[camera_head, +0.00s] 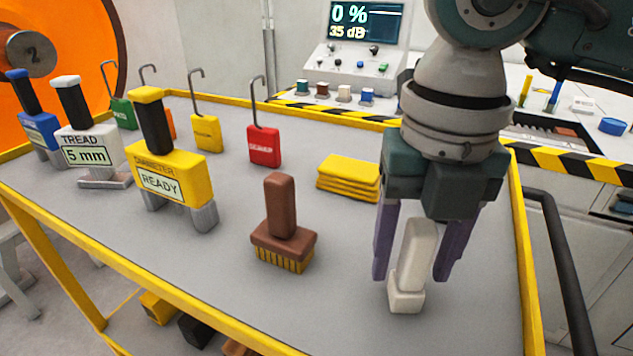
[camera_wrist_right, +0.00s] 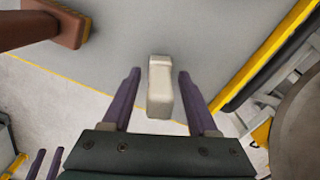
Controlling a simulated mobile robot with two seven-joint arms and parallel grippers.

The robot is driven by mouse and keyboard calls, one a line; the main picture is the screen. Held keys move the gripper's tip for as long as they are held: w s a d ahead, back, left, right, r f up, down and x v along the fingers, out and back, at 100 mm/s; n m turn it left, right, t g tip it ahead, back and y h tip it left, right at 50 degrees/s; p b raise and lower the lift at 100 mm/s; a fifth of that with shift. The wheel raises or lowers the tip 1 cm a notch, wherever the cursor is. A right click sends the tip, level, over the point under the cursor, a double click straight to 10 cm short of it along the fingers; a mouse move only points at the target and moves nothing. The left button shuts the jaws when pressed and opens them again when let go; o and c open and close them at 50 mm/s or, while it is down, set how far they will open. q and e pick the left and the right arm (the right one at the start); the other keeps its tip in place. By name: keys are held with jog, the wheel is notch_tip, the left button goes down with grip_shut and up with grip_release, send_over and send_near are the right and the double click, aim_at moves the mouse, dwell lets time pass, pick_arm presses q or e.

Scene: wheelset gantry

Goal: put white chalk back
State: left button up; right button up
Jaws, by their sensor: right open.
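The white chalk (camera_head: 411,262) is an off-white block with a wider foot, upright on the grey tray table (camera_head: 340,300) near its right end. My right gripper (camera_head: 412,270) points down over it, open, with one purple finger on each side of the chalk. In the right wrist view the chalk (camera_wrist_right: 160,88) lies between the two fingers (camera_wrist_right: 157,78), with a visible gap on both sides. My left gripper is not recognisable in the head view.
A brown brush (camera_head: 282,225) stands left of the chalk. Folded yellow cloths (camera_head: 349,177) lie behind. The yellow READY gauge (camera_head: 168,175), TREAD gauge (camera_head: 90,150) and several hooked tags, one red (camera_head: 263,145), stand farther left. A yellow rim (camera_head: 527,270) edges the table; a console (camera_head: 355,65) stands behind.

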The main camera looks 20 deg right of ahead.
jog(key=shift+r, duration=0.2)
notch_tip(320, 180, up, 12)
jog(key=shift+s+f+p, duration=0.1)
jog(key=shift+p, duration=0.75)
